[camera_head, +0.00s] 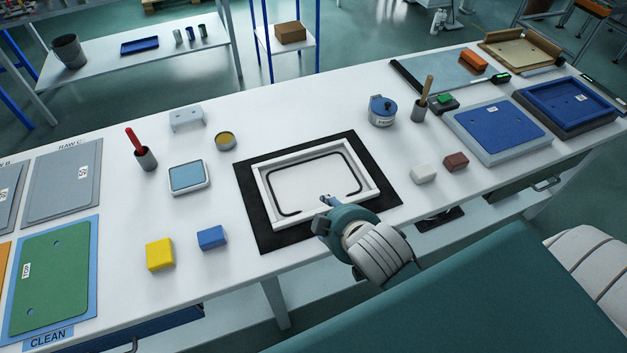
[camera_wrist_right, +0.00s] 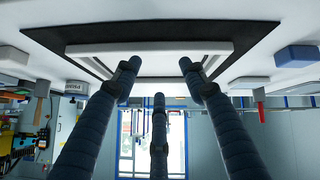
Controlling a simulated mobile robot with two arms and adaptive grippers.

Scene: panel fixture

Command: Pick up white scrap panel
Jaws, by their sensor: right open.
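A white panel (camera_head: 308,183) lies inside a raised white frame (camera_head: 262,184), with a black line running around the panel's face. The frame sits on a black mat (camera_head: 262,233) at the middle of the table. My right gripper (camera_head: 326,209) is at the frame's near edge; its three fingers are spread and nothing is between them. In the wrist view the right gripper (camera_wrist_right: 160,77) points at the frame (camera_wrist_right: 150,47), with the mat (camera_wrist_right: 225,36) around it. I cannot tell whether a finger touches the frame. My left gripper is not in view.
A yellow block (camera_head: 160,254) and a blue block (camera_head: 212,238) stand left of the mat. A white block (camera_head: 424,173) and a brown block (camera_head: 456,161) stand right of it. Bare table lies between the mat and these blocks.

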